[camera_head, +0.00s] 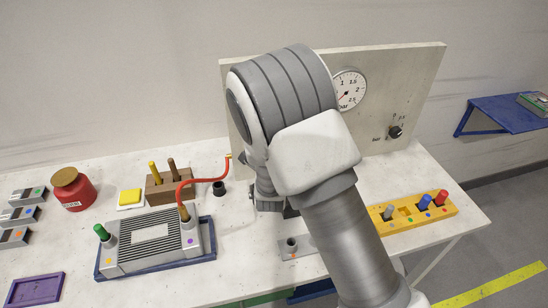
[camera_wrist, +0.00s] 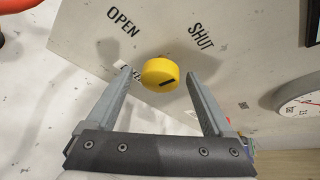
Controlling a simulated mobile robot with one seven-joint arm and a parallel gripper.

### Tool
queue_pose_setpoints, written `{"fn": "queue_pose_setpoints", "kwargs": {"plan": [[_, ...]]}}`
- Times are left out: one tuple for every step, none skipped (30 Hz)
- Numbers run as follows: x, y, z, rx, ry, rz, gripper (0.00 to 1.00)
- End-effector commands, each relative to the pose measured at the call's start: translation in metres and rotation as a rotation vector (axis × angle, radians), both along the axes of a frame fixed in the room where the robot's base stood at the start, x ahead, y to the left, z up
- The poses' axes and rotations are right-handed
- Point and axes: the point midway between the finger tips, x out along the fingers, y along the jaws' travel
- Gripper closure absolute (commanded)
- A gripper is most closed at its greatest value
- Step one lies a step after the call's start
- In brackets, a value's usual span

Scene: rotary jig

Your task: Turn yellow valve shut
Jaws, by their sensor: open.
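The yellow valve (camera_wrist: 160,74) is a round knob with a black mark on its lower right, set on a pale panel (camera_wrist: 215,30). The printed words OPEN and SHUT stand above it to the left and right. My gripper (camera_wrist: 158,73) is open, with one finger on each side of the knob in the wrist view. Gaps show between the knob and both fingers. In the head view my arm hides the valve, and my gripper (camera_head: 268,203) is low in front of the panel, partly hidden.
A pressure gauge (camera_head: 347,90) and a small black knob (camera_head: 396,132) are on the panel. A red hose (camera_head: 205,180) curves left of my gripper, near a finned block (camera_head: 150,238). A yellow rack (camera_head: 415,218) of coloured pegs stands right. Some bare table lies in front.

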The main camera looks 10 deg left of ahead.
Motion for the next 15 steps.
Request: {"fn": "queue_pose_setpoints", "kwargs": {"plan": [[-0.001,0.0,0.001,0.0,0.0,0.0,0.14],[-0.002,0.0,0.001,0.0,0.0,0.0,0.14],[-0.005,-0.001,0.002,0.0,0.0,0.0,0.14],[-0.007,-0.001,0.004,0.001,0.0,0.0,0.14],[-0.011,-0.001,0.005,0.001,0.0,0.001,0.14],[-0.016,-0.002,0.007,0.001,0.001,0.002,0.14],[-0.021,-0.002,0.009,0.001,0.0,0.003,0.14],[-0.026,-0.003,0.011,0.001,0.0,0.003,0.14],[-0.034,-0.004,0.013,0.001,0.0,0.003,0.14],[-0.04,-0.005,0.016,0.002,0.0,0.002,0.14],[-0.047,-0.007,0.019,0.001,0.0,0.003,0.14],[-0.055,-0.008,0.022,0.001,0.0,0.003,0.14],[-0.062,-0.009,0.025,0.002,0.0,0.002,0.14],[-0.069,-0.01,0.028,0.002,0.001,0.004,0.14],[-0.078,-0.012,0.031,0.002,0.001,0.004,0.14]]}}
